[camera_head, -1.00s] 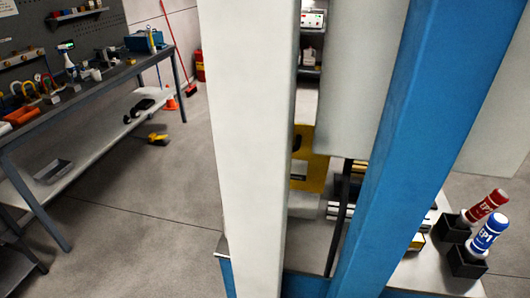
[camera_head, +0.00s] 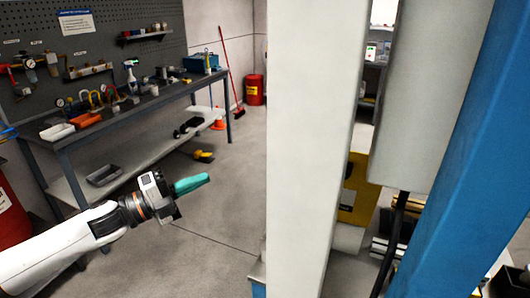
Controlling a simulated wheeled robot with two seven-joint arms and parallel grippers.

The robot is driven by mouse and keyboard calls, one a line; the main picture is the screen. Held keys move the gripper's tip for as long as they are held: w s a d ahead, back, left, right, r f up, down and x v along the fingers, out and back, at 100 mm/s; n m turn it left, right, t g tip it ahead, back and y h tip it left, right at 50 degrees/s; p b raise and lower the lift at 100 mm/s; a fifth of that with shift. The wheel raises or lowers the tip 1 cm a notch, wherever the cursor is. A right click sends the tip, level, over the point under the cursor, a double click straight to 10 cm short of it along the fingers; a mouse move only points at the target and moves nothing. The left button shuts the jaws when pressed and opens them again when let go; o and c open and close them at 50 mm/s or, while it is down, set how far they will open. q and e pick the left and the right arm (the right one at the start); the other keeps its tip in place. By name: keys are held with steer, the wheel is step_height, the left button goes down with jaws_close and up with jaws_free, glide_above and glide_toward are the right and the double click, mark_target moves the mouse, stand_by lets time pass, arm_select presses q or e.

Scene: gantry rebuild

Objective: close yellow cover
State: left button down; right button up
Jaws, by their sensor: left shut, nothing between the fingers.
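A yellow panel (camera_head: 357,190), which may be the yellow cover, shows in the gap between a white post and a grey-white box. Much of it is hidden, and I cannot tell whether it is open or closed. My left gripper (camera_head: 192,184) reaches in from the lower left with its teal fingers together and nothing between them. It is well to the left of the yellow panel, with the white post (camera_head: 312,150) between them in the picture. My right gripper is not in view.
A blue slanted beam (camera_head: 470,170) and a hanging grey-white box (camera_head: 430,95) block the right side. A workbench (camera_head: 150,103) with tools stands at the back left. A red bin (camera_head: 255,90) and an orange cone (camera_head: 218,124) stand behind. Floor between bench and post is mostly clear.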

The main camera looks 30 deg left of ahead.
arm_select(q)
steer(key=s+d+r+m+g+h, duration=0.2)
steer(key=d+r+m+h, duration=0.15)
steer(key=d, duration=0.25)
steer(key=w+d+r+p, duration=0.1)
steer(key=w+d, duration=0.1)
steer(key=w, duration=0.3)
steer(key=w+d+r+p, duration=0.1)
steer(key=w+d+p, duration=0.1)
steer(key=w, duration=0.4)
steer(key=shift+w+d+r, duration=0.3)
steer(key=shift+d+r, duration=0.05)
steer(key=shift+d, duration=0.45)
steer(key=shift+w+r+p, duration=0.1)
steer(key=shift+p, duration=0.25)
